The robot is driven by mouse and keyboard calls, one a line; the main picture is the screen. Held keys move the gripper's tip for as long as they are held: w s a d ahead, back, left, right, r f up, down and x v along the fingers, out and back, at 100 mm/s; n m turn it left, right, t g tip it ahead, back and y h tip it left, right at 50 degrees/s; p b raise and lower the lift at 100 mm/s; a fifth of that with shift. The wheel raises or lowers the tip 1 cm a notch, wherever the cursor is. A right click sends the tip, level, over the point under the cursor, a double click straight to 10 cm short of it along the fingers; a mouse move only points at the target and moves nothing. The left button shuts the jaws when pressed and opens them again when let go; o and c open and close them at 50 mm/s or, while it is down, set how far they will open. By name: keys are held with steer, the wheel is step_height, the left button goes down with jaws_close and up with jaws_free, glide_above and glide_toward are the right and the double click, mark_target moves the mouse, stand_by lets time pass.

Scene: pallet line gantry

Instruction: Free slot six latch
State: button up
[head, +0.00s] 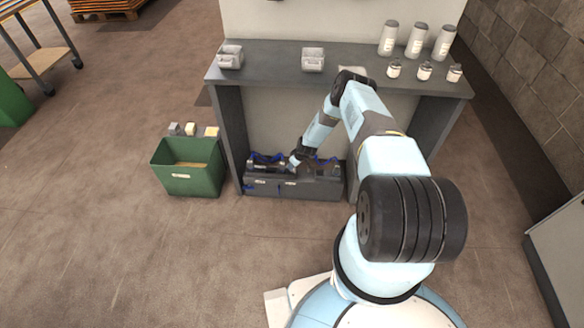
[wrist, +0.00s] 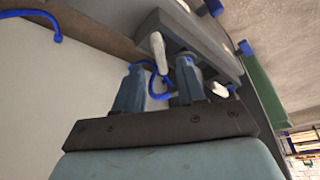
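A dark grey low unit (head: 295,187) stands on the floor under the bench, with small labels on its front and blue curved parts (head: 326,161) along its top. No slot number is readable, so I cannot tell which part is the slot six latch. My gripper (head: 293,160) is at the top of this unit, small and partly hidden in the head view. In the wrist view my gripper (wrist: 161,72) has its two fingers apart. A blue curved part (wrist: 153,86) shows between them; I see no grip on it. Pale lever-like parts (wrist: 158,52) and a blue piece (wrist: 245,47) are on the unit nearby.
The bench top (head: 270,65) overhangs the unit, with a leg (head: 232,135) on its left. A green crate (head: 187,178) stands left of the unit. Grey bins (head: 313,60), white bottles (head: 416,41) and jars (head: 424,71) stand on the bench. The floor in front is clear.

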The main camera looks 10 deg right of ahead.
steer(key=shift+x, duration=1.65)
steer(key=shift+c, duration=0.5)
jaws_close()
